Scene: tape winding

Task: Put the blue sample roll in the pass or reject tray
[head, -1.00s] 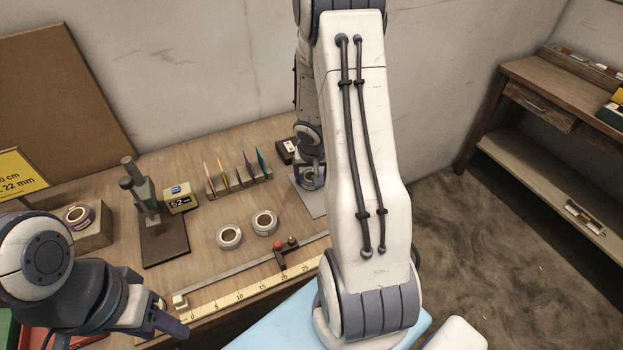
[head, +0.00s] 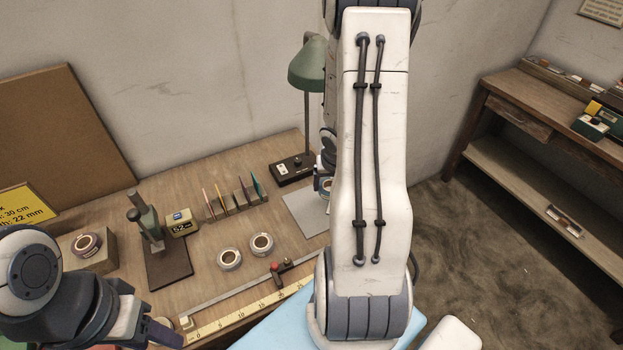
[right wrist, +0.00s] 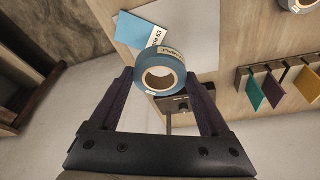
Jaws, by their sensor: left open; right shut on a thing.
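The blue sample roll (right wrist: 178,68), with a "SAMPLE" label, sits between the fingers of my right gripper (right wrist: 163,80) in the right wrist view. That gripper is shut on it. A blue card (right wrist: 132,30) with a white label shows beside the roll, over a pale mat (right wrist: 185,28). In the head view my right gripper (head: 325,184) is mostly hidden behind my own arm, near the mat (head: 305,212). My left gripper (head: 163,332) is open and empty at the lower left.
Two pale rolls (head: 245,251) lie mid-bench. A ruler strip (head: 235,315) runs along the front edge. A gauge stand (head: 150,225), a rack of coloured cards (head: 232,198) and a green lamp (head: 307,68) stand behind. Another roll (head: 87,244) sits on a block at left.

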